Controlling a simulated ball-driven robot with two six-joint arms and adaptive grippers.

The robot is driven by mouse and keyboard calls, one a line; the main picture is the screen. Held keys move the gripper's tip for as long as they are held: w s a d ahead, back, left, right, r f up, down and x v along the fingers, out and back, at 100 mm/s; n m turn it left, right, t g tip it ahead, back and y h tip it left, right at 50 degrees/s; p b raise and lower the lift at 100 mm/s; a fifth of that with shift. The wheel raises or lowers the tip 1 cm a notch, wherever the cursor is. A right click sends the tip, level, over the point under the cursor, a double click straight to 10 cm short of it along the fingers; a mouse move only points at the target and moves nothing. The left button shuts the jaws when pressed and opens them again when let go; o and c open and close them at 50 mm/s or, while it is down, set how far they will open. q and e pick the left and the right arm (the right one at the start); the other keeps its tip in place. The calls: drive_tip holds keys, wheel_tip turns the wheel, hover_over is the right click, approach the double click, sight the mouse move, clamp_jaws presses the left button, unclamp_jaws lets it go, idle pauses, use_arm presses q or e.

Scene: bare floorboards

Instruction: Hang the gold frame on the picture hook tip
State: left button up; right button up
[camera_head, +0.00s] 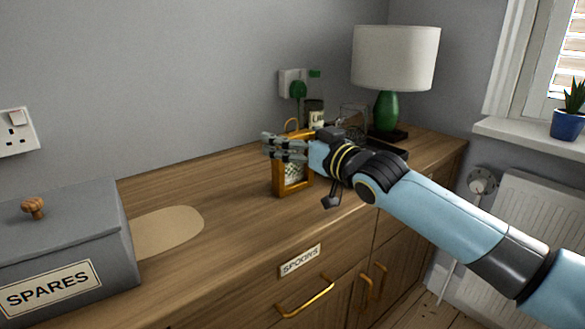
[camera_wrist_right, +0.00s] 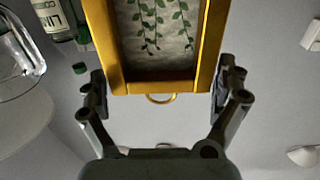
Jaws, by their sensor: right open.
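The gold frame (camera_head: 278,181) stands upright on the wooden sideboard, with a ring at its top and a leafy print inside. In the right wrist view the gold frame (camera_wrist_right: 209,45) fills the upper middle, its ring (camera_wrist_right: 160,99) pointing down the picture. My right gripper (camera_head: 270,147) is open at the upper part of the frame and covers some of it. In the wrist view its fingers are on either side of the frame, with small gaps showing. I cannot make out the picture hook tip in either view. My left gripper is not in view.
A grey SPARES box (camera_head: 62,250) stands at the left, beside a pale oval mat (camera_head: 170,230). A lamp (camera_head: 388,108), a bottle (camera_head: 314,112) and glassware (camera_head: 354,115) stand behind my right arm. The sideboard's middle is clear.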

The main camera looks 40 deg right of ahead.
drive_tip(key=shift+w, duration=0.45)
drive_tip(key=c, duration=1.4)
